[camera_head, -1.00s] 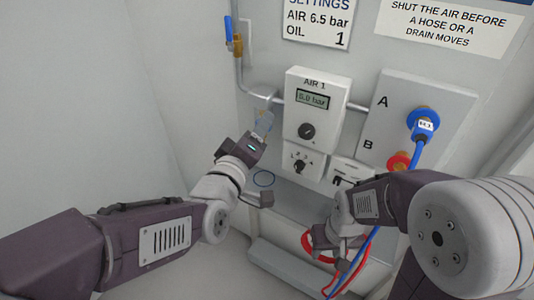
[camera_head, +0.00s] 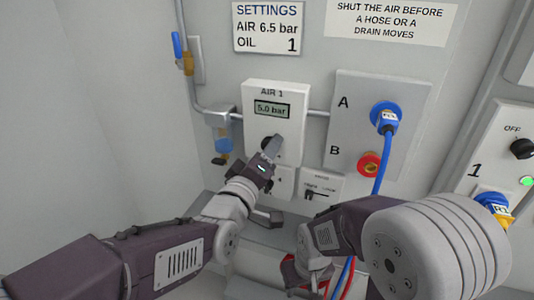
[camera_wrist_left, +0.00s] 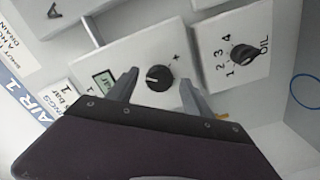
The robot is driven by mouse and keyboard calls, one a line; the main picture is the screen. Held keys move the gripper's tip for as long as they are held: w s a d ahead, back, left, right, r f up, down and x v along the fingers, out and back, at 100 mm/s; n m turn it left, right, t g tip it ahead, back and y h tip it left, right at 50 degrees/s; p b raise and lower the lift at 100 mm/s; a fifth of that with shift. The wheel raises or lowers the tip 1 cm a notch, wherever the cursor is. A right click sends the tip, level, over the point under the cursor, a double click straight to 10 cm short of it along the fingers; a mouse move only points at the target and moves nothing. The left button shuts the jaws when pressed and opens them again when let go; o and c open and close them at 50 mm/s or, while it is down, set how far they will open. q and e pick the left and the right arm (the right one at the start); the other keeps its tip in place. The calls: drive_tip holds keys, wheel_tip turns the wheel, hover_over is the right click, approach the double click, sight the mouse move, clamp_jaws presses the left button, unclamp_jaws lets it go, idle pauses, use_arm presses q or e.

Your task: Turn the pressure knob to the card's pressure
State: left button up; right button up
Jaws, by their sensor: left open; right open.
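The settings card (camera_head: 267,27) reads AIR 6.5 bar, OIL 1. The white AIR 1 unit (camera_head: 256,150) has a display (camera_head: 272,108) reading 5.0 bar. Its round black pressure knob (camera_wrist_left: 159,78) shows in the left wrist view; my left gripper partly covers it in the head view. My left gripper (camera_wrist_left: 160,82) is open, with one finger on each side of the knob; I cannot tell whether they touch it. My right gripper (camera_head: 306,270) is low in the head view, by the red and blue hoses, and is open; its fingertips are hard to make out.
The oil dial (camera_wrist_left: 242,54), marked 1 to 4, sits beside the pressure unit. A grey plate (camera_head: 350,110) carries ports A and B, with a blue hose (camera_head: 379,170) from A. A blue-handled valve (camera_head: 180,50) is on the pipe at upper left.

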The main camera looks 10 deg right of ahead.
use_arm(q)
drive_tip(key=shift+w+d, duration=0.2)
drive_tip(key=shift+w, duration=0.05)
clamp_jaws()
drive_tip(key=shift+m, duration=0.3)
drive_tip(key=m, duration=1)
drive_tip(key=shift+a+f+b, duration=0.15)
drive_tip(key=shift+b, duration=0.15)
drive_tip(key=shift+m, duration=0.4)
